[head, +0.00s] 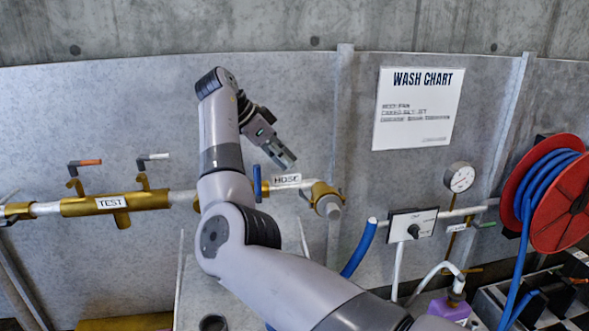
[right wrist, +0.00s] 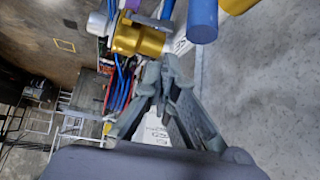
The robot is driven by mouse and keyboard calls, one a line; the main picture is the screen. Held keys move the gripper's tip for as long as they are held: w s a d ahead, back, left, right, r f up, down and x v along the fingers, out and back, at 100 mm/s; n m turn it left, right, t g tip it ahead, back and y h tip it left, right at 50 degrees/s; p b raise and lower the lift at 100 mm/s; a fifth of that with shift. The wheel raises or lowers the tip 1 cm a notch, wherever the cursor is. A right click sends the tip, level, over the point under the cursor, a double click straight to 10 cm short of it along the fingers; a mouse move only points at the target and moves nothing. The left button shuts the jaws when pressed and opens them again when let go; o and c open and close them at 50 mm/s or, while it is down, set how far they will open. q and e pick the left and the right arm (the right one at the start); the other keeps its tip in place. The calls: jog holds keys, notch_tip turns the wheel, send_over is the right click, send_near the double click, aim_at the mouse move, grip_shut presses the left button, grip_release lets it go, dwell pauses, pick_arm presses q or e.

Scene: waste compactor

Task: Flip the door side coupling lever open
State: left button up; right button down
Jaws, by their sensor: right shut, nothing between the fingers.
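A brass coupling (head: 324,190) with a pale round end sits at the right end of the wall pipe, beside the HOSE label (head: 287,180). The coupling also shows at the top of the right wrist view (right wrist: 138,38), where a thin grey bar (right wrist: 152,20) lies along it. I cannot tell for sure that this bar is the door side coupling lever. My right gripper (head: 284,159) is shut and empty, above and left of the coupling in the head view. Its fingertips (right wrist: 160,76) appear just below the coupling in the wrist view. My left gripper is out of view.
An upright blue handle (head: 257,182) stands on the pipe left of the HOSE label; it also shows in the wrist view (right wrist: 203,20). A brass TEST manifold (head: 88,203) is further left. A red hose reel (head: 562,205) and a gauge (head: 459,177) are at right.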

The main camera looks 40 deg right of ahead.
aim_at(313, 187)
jog(key=p+x, duration=0.2)
jog(key=x, duration=0.6)
jog(key=shift+s+d, duration=0.1)
jog(key=shift+d, duration=0.05)
jog(key=shift+s+d+f, duration=0.1)
jog(key=shift+d+f, duration=0.1)
jog(key=shift+f, duration=0.15)
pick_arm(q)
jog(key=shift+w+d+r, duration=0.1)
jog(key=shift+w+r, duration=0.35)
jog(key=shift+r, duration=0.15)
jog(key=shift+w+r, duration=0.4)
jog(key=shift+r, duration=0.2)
